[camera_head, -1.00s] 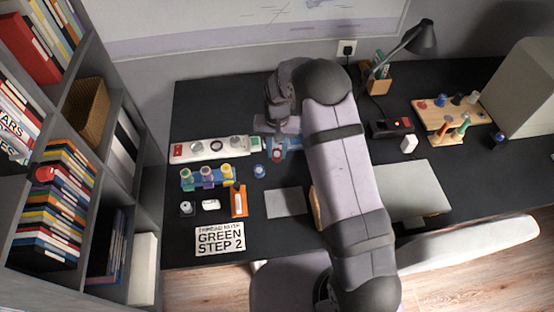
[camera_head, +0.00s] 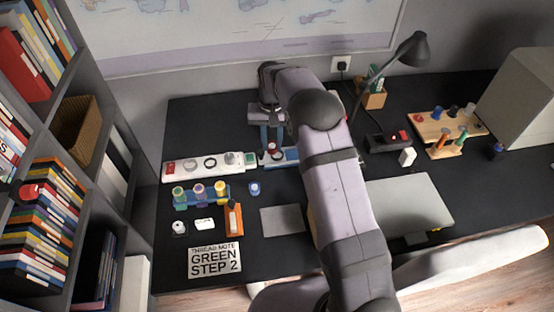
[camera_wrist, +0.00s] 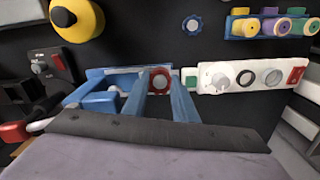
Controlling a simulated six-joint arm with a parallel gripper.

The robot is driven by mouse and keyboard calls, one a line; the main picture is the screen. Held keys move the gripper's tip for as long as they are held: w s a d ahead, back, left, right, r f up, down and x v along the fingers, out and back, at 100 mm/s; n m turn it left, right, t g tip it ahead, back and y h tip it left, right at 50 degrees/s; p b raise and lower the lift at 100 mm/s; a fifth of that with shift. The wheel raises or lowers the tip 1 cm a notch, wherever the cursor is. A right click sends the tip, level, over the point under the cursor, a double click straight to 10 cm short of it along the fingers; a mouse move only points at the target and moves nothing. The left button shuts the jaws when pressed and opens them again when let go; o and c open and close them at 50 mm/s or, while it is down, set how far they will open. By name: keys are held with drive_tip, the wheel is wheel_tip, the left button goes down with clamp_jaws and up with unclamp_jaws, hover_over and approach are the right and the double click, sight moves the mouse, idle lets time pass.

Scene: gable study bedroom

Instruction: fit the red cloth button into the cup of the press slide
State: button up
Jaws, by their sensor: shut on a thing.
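My gripper (camera_head: 272,149) points down at the back of the desk, its two blue fingers shut on the red cloth button (camera_head: 272,146). In the wrist view the round red button (camera_wrist: 160,78) shows between the fingertips. The blue press (camera_head: 289,155) is right beside the fingers, partly hidden by my arm. In the wrist view its blue frame (camera_wrist: 113,72) and blue block (camera_wrist: 100,101) lie just left of the fingers. The cup is not clearly visible, and I cannot tell whether the button touches the press.
A white panel (camera_head: 198,165) with knobs stands close left of the fingers. Thread spools on a blue rack (camera_head: 202,195), a blue button (camera_head: 254,189) and a note card (camera_head: 215,258) lie nearer. A black box with a red switch (camera_head: 388,141) stands right.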

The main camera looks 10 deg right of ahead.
drive_tip(key=shift+w+d+r+b, duration=0.35)
drive_tip(key=shift+w+b, duration=0.25)
drive_tip(key=shift+w, duration=0.2)
drive_tip(key=shift+w+d+r+b, duration=0.25)
drive_tip(key=shift+w+d+b, duration=0.3)
drive_tip(key=shift+w, duration=0.3)
drive_tip(key=shift+w+d+r+b, duration=0.35)
drive_tip(key=shift+w+b, duration=0.3)
drive_tip(key=shift+w, duration=0.15)
drive_tip(key=shift+f, duration=0.15)
drive_tip(key=p, duration=0.2)
approach(277, 156)
drive_tip(key=shift+w+f, duration=0.1)
drive_tip(key=shift+f, duration=2.45)
drive_tip(key=shift+f, duration=0.15)
drive_tip(key=o, duration=1)
drive_tip(key=shift+b, duration=0.3)
